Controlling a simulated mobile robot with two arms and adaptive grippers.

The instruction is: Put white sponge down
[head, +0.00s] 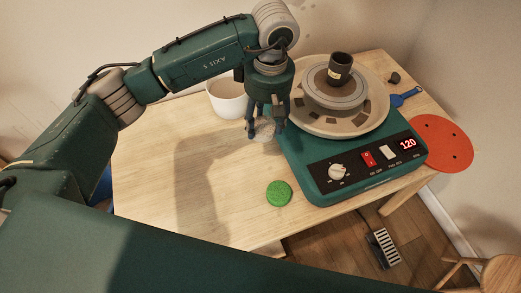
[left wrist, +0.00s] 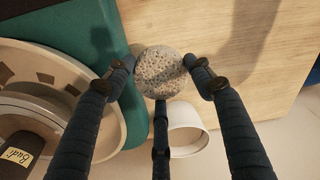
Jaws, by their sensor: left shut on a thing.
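The white sponge (head: 264,130) is round, pale and porous. My left gripper (head: 265,132) is shut on it, with its dark fingers around its edge. In the left wrist view the sponge (left wrist: 161,72) sits between the three fingertips of the gripper (left wrist: 162,78), over the wooden table (left wrist: 240,50). It is by the left edge of the green pottery wheel. I cannot tell whether it touches the table. My right gripper is not in view.
A green round sponge (head: 279,193) lies on the table in front. A white bucket (head: 226,100) stands behind the gripper. The pottery wheel (head: 350,170) holds a dark cup (head: 340,69). A blue tool (head: 405,96) and red disc (head: 442,143) are at right. The table's left part is clear.

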